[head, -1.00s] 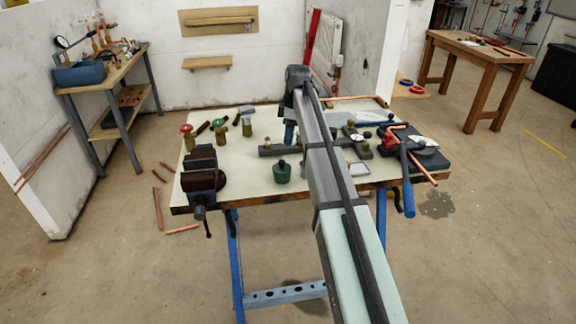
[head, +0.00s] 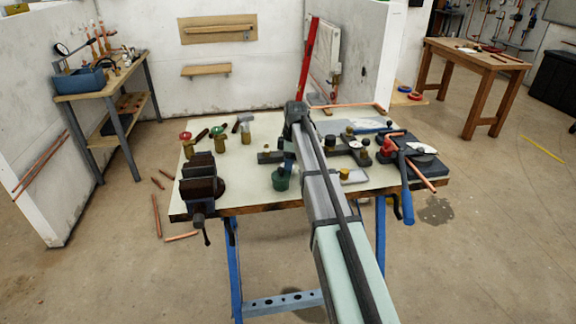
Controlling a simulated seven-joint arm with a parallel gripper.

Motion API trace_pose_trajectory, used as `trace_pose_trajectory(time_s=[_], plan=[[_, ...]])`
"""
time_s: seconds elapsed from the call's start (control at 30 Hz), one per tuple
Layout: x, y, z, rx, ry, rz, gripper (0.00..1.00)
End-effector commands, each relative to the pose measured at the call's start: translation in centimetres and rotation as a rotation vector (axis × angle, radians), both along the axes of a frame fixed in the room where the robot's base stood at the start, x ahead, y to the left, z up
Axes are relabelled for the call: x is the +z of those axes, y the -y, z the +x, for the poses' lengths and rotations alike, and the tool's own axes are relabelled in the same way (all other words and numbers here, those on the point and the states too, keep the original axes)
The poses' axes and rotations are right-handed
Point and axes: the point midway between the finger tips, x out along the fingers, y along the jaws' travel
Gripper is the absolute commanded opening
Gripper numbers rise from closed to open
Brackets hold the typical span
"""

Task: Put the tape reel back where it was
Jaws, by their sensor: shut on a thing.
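My gripper (head: 288,166) points down over the near middle of the workbench, at the lower end of the dark wrist. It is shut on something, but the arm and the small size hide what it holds. I cannot pick out the tape reel with certainty. A small yellow round thing (head: 345,174) shows at the pale tray (head: 356,177), right of my forearm.
A dark vise (head: 202,180) sits at the bench's left front corner. Brass valves (head: 186,146) stand behind it. A dark fixture (head: 345,152) and a pipe bender with a blue handle (head: 406,190) take up the right side. The left middle of the bench top (head: 245,185) is clear.

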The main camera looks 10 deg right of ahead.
Motion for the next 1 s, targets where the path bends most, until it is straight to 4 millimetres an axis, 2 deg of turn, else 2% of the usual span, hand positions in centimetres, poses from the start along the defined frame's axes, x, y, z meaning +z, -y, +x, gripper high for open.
trace_pose_trajectory(time_s=[0.1, 0.47, 0.5, 0.57, 0.87, 1.0], plan=[[-0.8, 0.0, 0.0, 0.0, -0.001, 0.0, 0.37], [-1.1, 0.0, 0.0, 0.0, 0.0, 0.0, 0.37], [-1.1, 0.0, 0.0, 0.0, 0.0, 0.0, 0.57], [-1.0, 0.0, 0.0, 0.0, 0.0, 0.0, 0.63], [-0.9, 0.0, 0.0, 0.0, 0.0, 0.0, 0.64], [0.2, 0.1, 0.0, 0.0, 0.002, 0.0, 0.64]])
